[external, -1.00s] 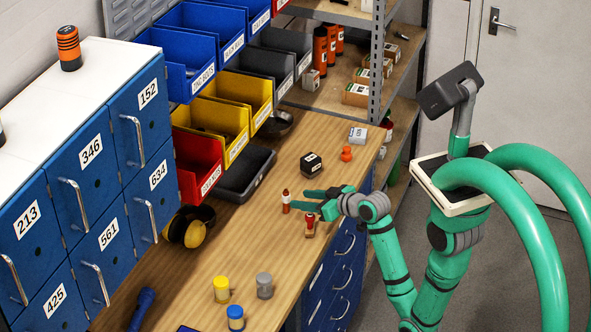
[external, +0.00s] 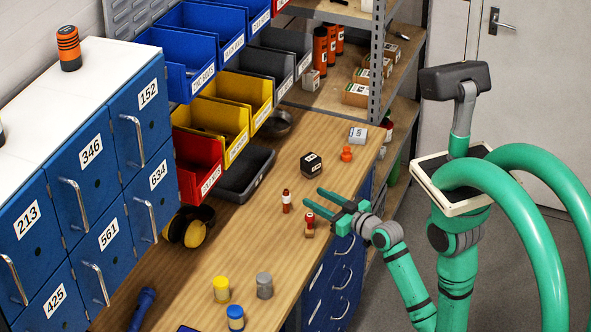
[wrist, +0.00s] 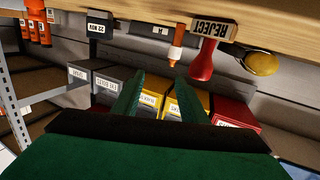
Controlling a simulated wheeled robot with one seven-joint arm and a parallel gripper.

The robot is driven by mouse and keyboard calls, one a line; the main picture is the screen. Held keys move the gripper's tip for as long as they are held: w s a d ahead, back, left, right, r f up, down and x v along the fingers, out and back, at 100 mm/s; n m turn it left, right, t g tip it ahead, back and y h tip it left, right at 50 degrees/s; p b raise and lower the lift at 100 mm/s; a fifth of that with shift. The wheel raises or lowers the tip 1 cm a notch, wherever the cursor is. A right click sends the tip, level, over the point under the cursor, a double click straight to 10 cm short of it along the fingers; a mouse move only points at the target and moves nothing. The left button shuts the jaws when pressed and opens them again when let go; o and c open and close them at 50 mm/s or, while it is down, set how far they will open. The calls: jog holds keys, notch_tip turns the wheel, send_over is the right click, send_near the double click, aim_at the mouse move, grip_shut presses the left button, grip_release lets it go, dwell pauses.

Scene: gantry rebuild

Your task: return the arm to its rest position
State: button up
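My green arm reaches from the right toward the workbench (external: 262,215). My gripper (external: 312,202) is over the bench's right edge with its two fingers apart and nothing between them. In the wrist view my gripper (wrist: 158,98) also shows its fingers spread and empty, and the picture is upside down. A small red-brown bottle (external: 286,201) stands left of the fingertips. A red-handled stamp (external: 309,226) stands just below the fingers; its REJECT label shows in the wrist view (wrist: 212,28).
A black box (external: 311,164) and an orange knob-like piece (external: 346,153) lie farther back. Yellow (external: 221,289), grey (external: 264,285) and blue (external: 236,317) jars stand in front. Labelled bins (external: 197,165) and blue lockers (external: 90,160) line the left. The floor right of the bench is open.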

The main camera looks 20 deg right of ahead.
jog(key=s+d+f+m+t+h, duration=0.2)
jog(key=s+d+f+h, duration=0.3)
jog(key=s+d+f, duration=0.45)
jog(key=s+d+f+m+g+h, duration=0.1)
jog(key=s+d+f, duration=0.1)
jog(key=s, duration=0.7)
jog(key=s+d+f+m+g+h, duration=0.1)
jog(key=s+d+f+m, duration=0.1)
jog(key=s, duration=0.8)
jog(key=shift+s+d+f, duration=0.3)
jog(key=shift+d+f, duration=0.35)
jog(key=shift+d, duration=0.25)
